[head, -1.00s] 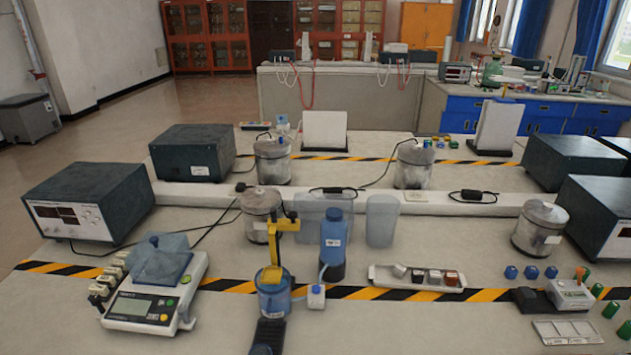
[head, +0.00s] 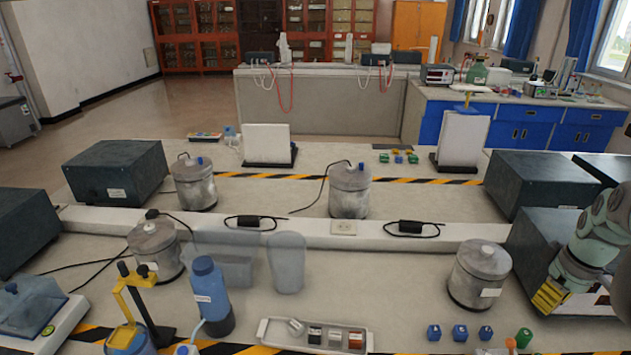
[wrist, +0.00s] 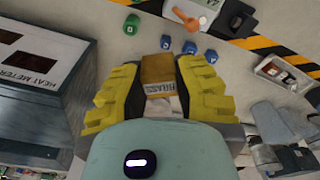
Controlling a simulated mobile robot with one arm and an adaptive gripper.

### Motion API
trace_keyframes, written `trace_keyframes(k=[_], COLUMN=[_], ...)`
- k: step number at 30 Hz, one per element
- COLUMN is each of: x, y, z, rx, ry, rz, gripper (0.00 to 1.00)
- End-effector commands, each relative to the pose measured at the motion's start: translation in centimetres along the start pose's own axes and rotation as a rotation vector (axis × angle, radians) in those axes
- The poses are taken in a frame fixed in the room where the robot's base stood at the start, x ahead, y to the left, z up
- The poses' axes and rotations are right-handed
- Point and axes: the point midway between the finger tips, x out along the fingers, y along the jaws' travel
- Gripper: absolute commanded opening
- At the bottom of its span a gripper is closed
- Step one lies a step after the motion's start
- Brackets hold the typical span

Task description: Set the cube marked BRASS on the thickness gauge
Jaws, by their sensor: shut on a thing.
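My gripper (wrist: 160,95) is shut on the cube marked BRASS (wrist: 158,69), a brown-gold block with a pale lettered label, held between its yellow fingers. In the head view my gripper (head: 552,295) hangs at the right, in front of a dark instrument box; the cube cannot be made out there. In the wrist view a white device with a dark part, apparently the thickness gauge (wrist: 197,10), is cut by the top edge, apart from the cube. In the head view only a sliver of it shows at the bottom edge.
A white tray (head: 273,333) holds several small cubes. Blue pieces (head: 459,332) and a green piece (head: 524,338) stand on the bench. A metal canister (head: 478,275) and a dark heat meter box (wrist: 38,55) are near my gripper. A blue bottle (head: 211,295) stands further left.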

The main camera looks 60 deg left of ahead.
Motion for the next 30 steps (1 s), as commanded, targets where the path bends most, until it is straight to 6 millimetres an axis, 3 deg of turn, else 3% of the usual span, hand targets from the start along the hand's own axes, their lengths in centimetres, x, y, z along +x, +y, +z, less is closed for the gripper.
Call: trace_keyframes(k=[6,13,18,30], x=[7.0,11.1,12.3,14.5], y=[-6.7,-12.0,-13.8,-14.0], z=[-1.8,-2.1,-2.0,-1.9], rx=[-0.545,-0.946,-1.077,-1.096], ry=[-0.002,0.021,0.032,0.035], rz=[-0.068,-0.108,-0.121,-0.119], gripper=[0.0,0.0,0.0,0.0])
